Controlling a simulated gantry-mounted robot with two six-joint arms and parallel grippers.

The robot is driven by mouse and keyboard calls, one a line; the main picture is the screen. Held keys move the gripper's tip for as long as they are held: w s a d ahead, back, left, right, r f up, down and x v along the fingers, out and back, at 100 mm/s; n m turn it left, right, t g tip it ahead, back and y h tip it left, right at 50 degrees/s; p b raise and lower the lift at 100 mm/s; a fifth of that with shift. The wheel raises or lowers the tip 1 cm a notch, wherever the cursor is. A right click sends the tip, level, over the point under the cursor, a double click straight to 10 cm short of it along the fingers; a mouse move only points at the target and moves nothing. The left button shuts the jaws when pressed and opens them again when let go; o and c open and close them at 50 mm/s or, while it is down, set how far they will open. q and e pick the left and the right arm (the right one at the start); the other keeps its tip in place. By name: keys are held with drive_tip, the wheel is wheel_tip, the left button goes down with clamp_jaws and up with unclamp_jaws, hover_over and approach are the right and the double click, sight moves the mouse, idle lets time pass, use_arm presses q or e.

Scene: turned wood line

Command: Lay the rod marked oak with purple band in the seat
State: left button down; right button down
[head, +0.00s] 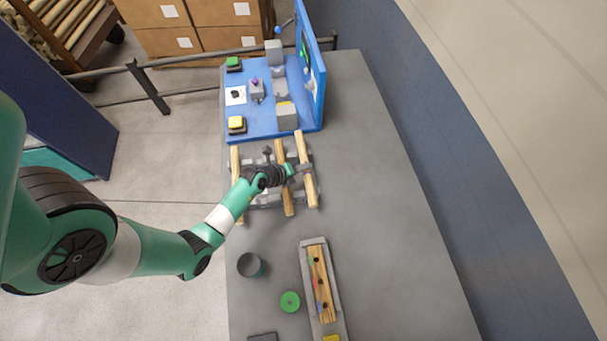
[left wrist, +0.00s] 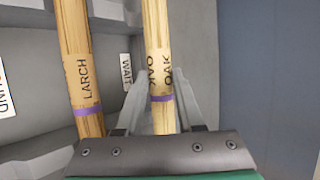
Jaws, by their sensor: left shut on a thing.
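The oak rod (left wrist: 161,75) stands between my left gripper's fingers in the left wrist view, with OAK lettering and a purple band. In the head view it appears to be the rightmost rod (head: 304,160) on the grey rack. My left gripper (head: 297,170) is shut on it near its middle. Beside it is a rod marked LARCH (left wrist: 82,75), also with a purple band. Grey blocks (head: 287,115) stand in a row on the blue station (head: 262,133); I cannot tell for sure which part is the seat. My right gripper is out of view.
Two other rods lie on the rack, the far left one (head: 236,200) and the middle one (head: 288,205). Nearer stand a dark cup (head: 251,265), a green disc (head: 290,302) and a grey tray (head: 335,277) holding a wooden piece. The table's right side is clear.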

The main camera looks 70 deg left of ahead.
sight(304, 174)
use_arm(q)
drive_tip(key=f, duration=0.1)
drive_tip(key=f+b, duration=0.2)
drive_tip(key=shift+w+d+f, duration=0.1)
drive_tip(key=shift+w+f, duration=0.05)
drive_tip(key=shift+w, duration=0.15)
drive_tip(key=shift+s+f, duration=0.1)
drive_tip(key=shift+f, duration=0.15)
drive_tip(key=shift+r, duration=0.15)
drive_tip(key=shift+f, duration=0.2)
drive_tip(key=c, duration=0.5)
unclamp_jaws()
